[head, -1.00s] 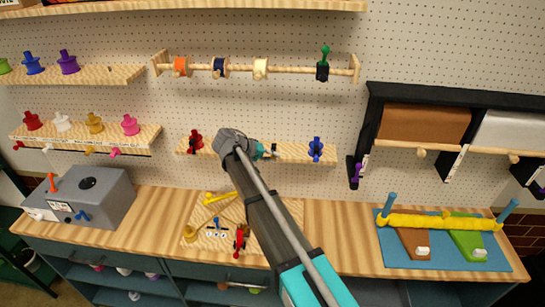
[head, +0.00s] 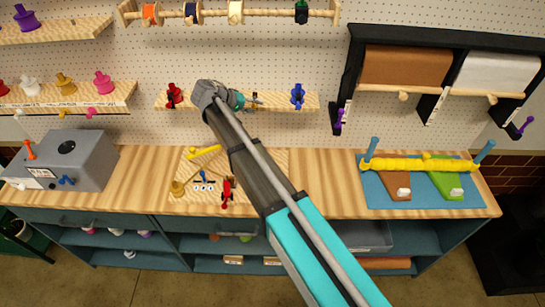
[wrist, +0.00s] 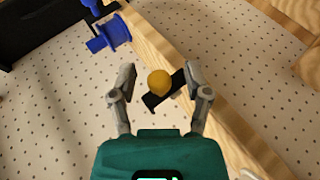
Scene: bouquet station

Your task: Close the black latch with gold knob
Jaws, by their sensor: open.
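The black latch (wrist: 164,91) with its round gold knob (wrist: 159,83) shows in the wrist view beside the wooden shelf strip. It lies at a slant, and how it sits on its mount is not clear. My gripper (wrist: 160,72) is open, with one finger on each side of the knob. The near end of the black bar lies between the fingers, and contact cannot be made out. In the head view my gripper (head: 250,100) is at the middle of the small shelf, and the latch is too small to make out well there.
A blue latch piece (head: 297,96) stands to the right on the same shelf (head: 275,102), and it also shows in the wrist view (wrist: 110,35). A red one (head: 173,95) stands left. The pegboard is behind. The bench (head: 325,180) below has free room at its middle.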

